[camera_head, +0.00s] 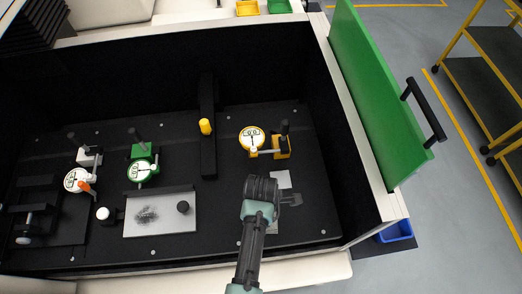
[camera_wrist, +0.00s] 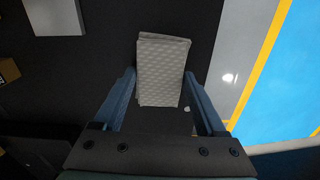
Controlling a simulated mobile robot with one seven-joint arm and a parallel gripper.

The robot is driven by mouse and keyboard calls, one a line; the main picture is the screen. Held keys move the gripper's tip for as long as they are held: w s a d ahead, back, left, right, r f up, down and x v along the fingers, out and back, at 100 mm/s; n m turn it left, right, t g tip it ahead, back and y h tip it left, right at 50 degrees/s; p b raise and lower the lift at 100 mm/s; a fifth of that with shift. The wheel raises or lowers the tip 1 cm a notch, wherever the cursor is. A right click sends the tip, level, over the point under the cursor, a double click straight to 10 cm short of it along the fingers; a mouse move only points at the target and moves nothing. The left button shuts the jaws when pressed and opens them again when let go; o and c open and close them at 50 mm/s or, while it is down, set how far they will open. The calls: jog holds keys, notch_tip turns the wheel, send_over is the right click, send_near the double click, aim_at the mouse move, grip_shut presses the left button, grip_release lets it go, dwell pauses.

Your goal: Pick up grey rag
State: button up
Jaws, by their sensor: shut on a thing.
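The grey rag (camera_wrist: 162,68) is a folded, quilted pale-grey cloth. In the wrist view it lies between the two fingers of my gripper (camera_wrist: 160,85), with a fingertip against each side edge. The gripper is shut on it. In the head view my gripper (camera_head: 290,198) is low over the right part of the black work surface (camera_head: 310,222). Light patches show beside and below my wrist there, partly covered by my arm; I cannot tell which is the rag. Whether the rag is lifted off the surface is unclear.
Dark walls enclose the surface. A green panel (camera_head: 375,90) with a black handle stands at the right. A blue bin (camera_head: 395,232) is outside.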

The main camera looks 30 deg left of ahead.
notch_tip(320, 180, up, 10)
jog(key=b, duration=0.1)
jog(key=w+d+f+m+b, duration=0.1)
jog(key=d+m+b, duration=0.1)
jog(key=m, duration=0.6)
jog(key=w+d+f+m+b, duration=0.1)
jog(key=d+m+b, duration=0.1)
jog(key=d+m, duration=0.3)
jog(key=w+d+f+m+b, duration=0.1)
jog(key=d+m, duration=0.3)
jog(key=m, duration=0.7)
jog(key=shift+w+f+b, duration=0.1)
jog(key=shift+f+b, duration=0.45)
jog(key=shift+b, duration=0.2)
jog(key=shift+a, duration=0.1)
